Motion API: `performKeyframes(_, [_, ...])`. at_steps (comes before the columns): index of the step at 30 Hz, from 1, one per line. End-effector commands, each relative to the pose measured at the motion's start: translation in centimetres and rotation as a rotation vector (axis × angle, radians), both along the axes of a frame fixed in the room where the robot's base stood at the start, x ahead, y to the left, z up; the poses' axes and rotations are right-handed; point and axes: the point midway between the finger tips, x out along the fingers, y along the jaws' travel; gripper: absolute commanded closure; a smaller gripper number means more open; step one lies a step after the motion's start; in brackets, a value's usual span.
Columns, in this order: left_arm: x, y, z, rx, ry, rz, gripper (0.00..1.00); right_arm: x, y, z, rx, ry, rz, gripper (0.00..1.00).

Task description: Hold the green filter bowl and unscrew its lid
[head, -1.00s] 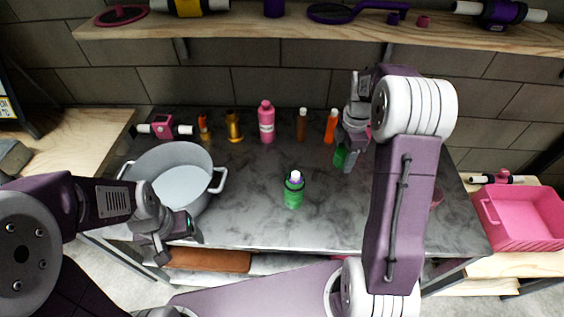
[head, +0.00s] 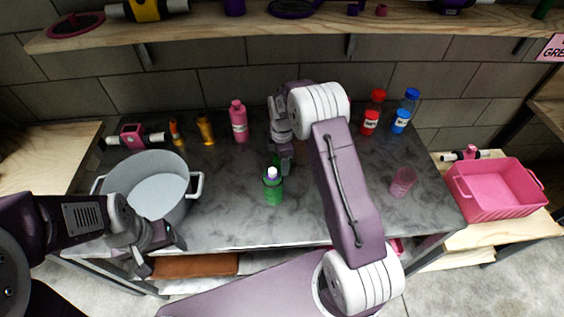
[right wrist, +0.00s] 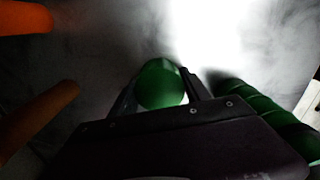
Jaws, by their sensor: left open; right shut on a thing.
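The green filter bowl (head: 273,190) stands upright on the dark marbled table, with a pale, purple-edged piece (head: 272,173) showing at its top. My right gripper (head: 283,165) is just behind it and to its right, shut on a green rounded piece that looks like the lid (right wrist: 161,84). In the head view this piece is mostly hidden by the gripper. A ribbed green body (right wrist: 265,115), probably the bowl, lies beside the right finger in the right wrist view. My left gripper (head: 162,256) is open and empty at the table's front left edge, below the pot.
A grey pot (head: 150,167) stands at the left. Pink (head: 239,122) and amber (head: 205,130) bottles line the back; red (head: 371,121) and blue (head: 401,120) ones are back right. A pink cup (head: 402,183) stands right. A pink crate (head: 500,205) is farther right. The table's front middle is clear.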

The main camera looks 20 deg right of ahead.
Motion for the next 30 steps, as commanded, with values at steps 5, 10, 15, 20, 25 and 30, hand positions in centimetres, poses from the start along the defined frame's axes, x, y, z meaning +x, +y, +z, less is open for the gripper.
performKeyframes(5, [0.0, 0.0, 0.0, 0.000, 0.000, 0.000, 0.24, 0.0, 0.0, -0.3, 0.000, -0.001, 0.000, 0.93])
performKeyframes(10, [0.0, 0.0, -0.2, 0.000, 0.000, 0.000, 0.24, 0.0, 0.0, -0.7, 0.000, 0.000, 0.000, 0.93])
performKeyframes(15, [0.0, 0.0, -0.1, 0.000, 0.000, 0.000, 0.24, 0.0, 0.0, -0.7, 0.000, 0.000, 0.000, 0.23])
performKeyframes(20, [0.0, 0.0, -0.1, 0.000, 0.000, 0.000, 0.24, 0.0, 0.0, -0.7, 0.000, 0.000, 0.000, 0.23])
performKeyframes(25, [0.0, 0.0, 0.1, 0.000, 0.000, 0.000, 0.24, 0.1, 0.0, 1.2, 0.000, -0.004, 0.000, 0.23])
performKeyframes(30, [0.0, 0.0, 0.4, 0.000, 0.000, 0.000, 0.24, 0.1, 0.0, 5.7, -0.001, -0.006, 0.000, 0.23])
